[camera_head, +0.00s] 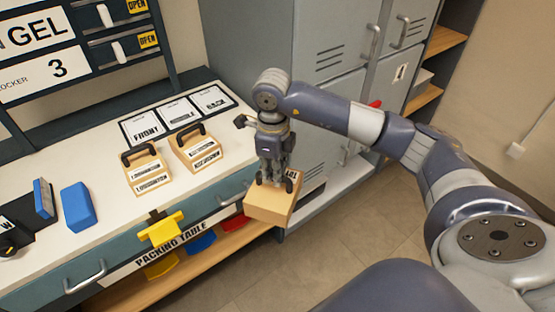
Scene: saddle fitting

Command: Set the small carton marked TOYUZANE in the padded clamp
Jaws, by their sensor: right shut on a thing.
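My right gripper (276,183) is shut on a small tan carton (268,207). It holds the carton in the air past the front edge of the packing table, at the table's right end. Part of a white label shows on the carton's upper right side, too covered to read in full. Two blue blocks, one upright (43,199) and one nearer the middle (78,207), stand apart at the left of the table. They look like the pads of the padded clamp, but I cannot tell for sure. My left gripper is not in view.
Two tan blocks with black handles, (147,171) and (195,149), stand on the white table top (110,250). Behind them lie several label cards (180,113). A yellow piece (161,230) sits at the front edge. Grey lockers (335,75) stand at the right.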

